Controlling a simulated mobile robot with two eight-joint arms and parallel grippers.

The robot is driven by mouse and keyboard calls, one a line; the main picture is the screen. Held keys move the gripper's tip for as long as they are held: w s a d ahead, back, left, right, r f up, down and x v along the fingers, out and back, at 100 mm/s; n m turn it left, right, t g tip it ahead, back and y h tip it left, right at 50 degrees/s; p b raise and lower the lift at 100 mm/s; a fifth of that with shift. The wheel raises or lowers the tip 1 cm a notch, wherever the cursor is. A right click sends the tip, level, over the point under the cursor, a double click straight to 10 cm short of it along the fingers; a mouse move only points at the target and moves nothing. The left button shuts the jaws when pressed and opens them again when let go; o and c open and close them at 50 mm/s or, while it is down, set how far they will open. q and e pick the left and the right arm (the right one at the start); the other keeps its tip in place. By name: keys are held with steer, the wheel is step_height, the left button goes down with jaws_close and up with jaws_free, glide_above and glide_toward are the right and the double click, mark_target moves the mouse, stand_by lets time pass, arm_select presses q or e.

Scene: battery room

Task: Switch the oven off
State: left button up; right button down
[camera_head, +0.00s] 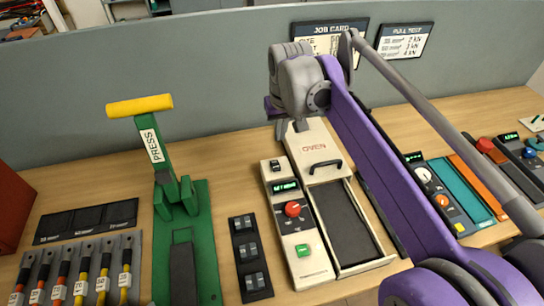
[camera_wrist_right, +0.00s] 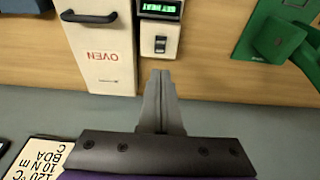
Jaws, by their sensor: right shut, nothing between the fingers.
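The oven (camera_head: 318,150) is a cream box with a black handle and an open tray section (camera_head: 345,222) in front. Its control strip has a black rocker switch (camera_head: 275,166), a lit green display (camera_head: 286,187), a red knob (camera_head: 292,209) and a green button (camera_head: 303,250). My right gripper (camera_head: 281,130) is shut and empty, pointing down just behind the rocker switch. In the right wrist view its fingertips (camera_wrist_right: 160,73) are close to the switch (camera_wrist_right: 160,44), with a small gap in the picture; contact cannot be told. My left gripper is out of view.
A green press (camera_head: 188,240) with a yellow handle stands left of the oven. Black blocks (camera_head: 247,253) lie between them. A grey partition (camera_head: 220,75) rises behind the bench. Coloured instruments (camera_head: 462,190) stand at the right, partly behind my right arm.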

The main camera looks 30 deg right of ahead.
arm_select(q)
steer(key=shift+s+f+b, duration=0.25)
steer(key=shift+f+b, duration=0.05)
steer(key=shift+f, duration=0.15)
arm_select(e)
glide_above(277, 174)
steer(key=x, duration=0.4)
steer(key=s+x, duration=0.1)
steer(key=x, duration=0.3)
steer(key=s+x, duration=0.1)
steer(key=x, duration=0.3)
steer(key=shift+s+a+f, duration=0.1)
steer(key=shift+s+f, duration=0.05)
steer(key=shift+f, duration=0.1)
steer(key=shift+s+f, duration=0.1)
steer(key=shift+f, duration=0.55)
